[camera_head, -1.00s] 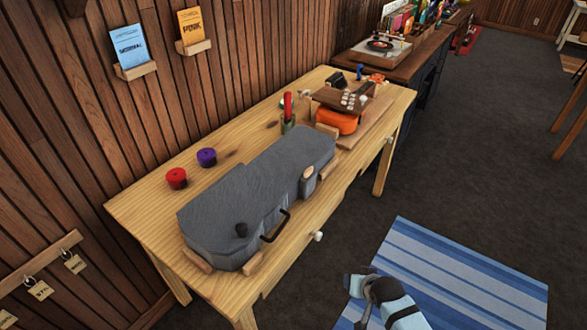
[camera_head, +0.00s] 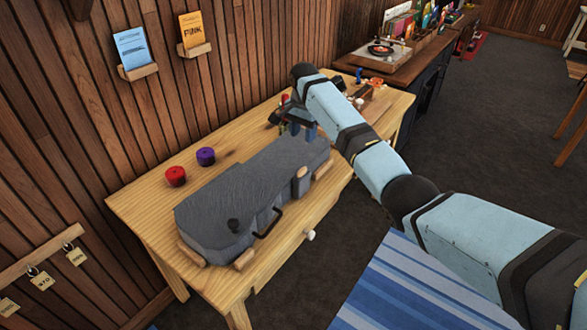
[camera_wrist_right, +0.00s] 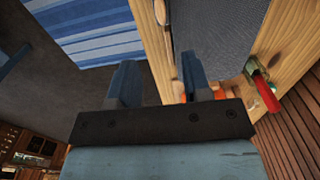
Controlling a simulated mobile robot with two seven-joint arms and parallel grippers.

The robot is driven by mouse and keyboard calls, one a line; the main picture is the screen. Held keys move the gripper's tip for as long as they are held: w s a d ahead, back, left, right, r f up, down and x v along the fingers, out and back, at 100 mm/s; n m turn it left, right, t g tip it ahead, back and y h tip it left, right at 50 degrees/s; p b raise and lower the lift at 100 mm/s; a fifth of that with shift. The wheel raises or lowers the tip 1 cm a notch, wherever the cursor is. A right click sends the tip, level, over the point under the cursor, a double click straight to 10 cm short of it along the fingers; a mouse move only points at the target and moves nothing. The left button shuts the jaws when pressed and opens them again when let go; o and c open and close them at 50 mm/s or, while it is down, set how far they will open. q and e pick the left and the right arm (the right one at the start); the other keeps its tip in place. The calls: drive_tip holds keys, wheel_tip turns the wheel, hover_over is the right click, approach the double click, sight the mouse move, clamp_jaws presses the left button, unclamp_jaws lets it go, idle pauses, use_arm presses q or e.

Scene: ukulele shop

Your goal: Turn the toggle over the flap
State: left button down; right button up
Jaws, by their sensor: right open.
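A grey felt-covered case (camera_head: 235,185) lies on the wooden workbench, with a black handle (camera_head: 268,223) on its front side. A small pale wooden piece (camera_head: 302,172), which looks like the toggle, sits on the case's front side near the narrow end, at a small grey flap. Whether it lies across the flap is too small to tell. My right gripper (camera_head: 301,127) is open and empty above the narrow end of the case. In the right wrist view its two blue fingers (camera_wrist_right: 165,88) are apart, with the case (camera_wrist_right: 215,30) beyond them. My left gripper is not in view.
A red-handled tool (camera_wrist_right: 265,92) stands close to the right gripper. Red (camera_head: 175,176) and purple (camera_head: 206,156) round items sit on the bench (camera_head: 140,205). My right arm hides most of the orange ukulele area. Pale wooden blocks (camera_head: 243,260) edge the case.

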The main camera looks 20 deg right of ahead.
sight(302, 170)
wheel_tip(302, 170, down, 14)
drive_tip(key=shift+r, duration=0.15)
idle(0.3)
clamp_jaws()
